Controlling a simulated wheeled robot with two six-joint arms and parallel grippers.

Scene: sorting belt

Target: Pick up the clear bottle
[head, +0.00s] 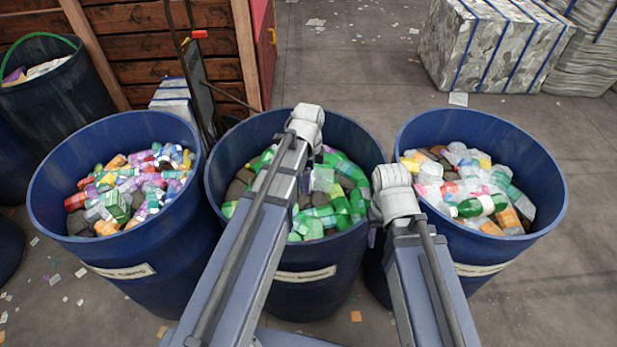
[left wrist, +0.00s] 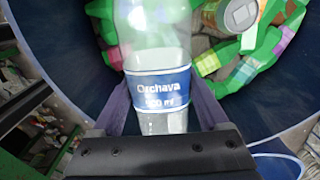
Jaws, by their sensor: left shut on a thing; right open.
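The clear bottle (left wrist: 155,45) is see-through with a blue label that reads "Orchava". In the left wrist view it stands between the two purple fingers of my left gripper (left wrist: 162,105), which is shut on it. Behind it is a blue bin with mostly green items (left wrist: 245,70). In the head view my left arm reaches over the middle bin (head: 222,165), and its wrist hides the bottle and left gripper. My right gripper (head: 374,237) shows only as a sliver below its wrist, between the middle and right bins. It is open; its fingertips are mostly hidden.
The left bin (head: 45,190) holds mixed coloured items. The right bin (head: 552,200) holds mostly clear items and a green bottle (head: 477,205). Bales (head: 490,45) stand at the back right. A dark bin (head: 60,110) is at the far left. Scraps litter the floor.

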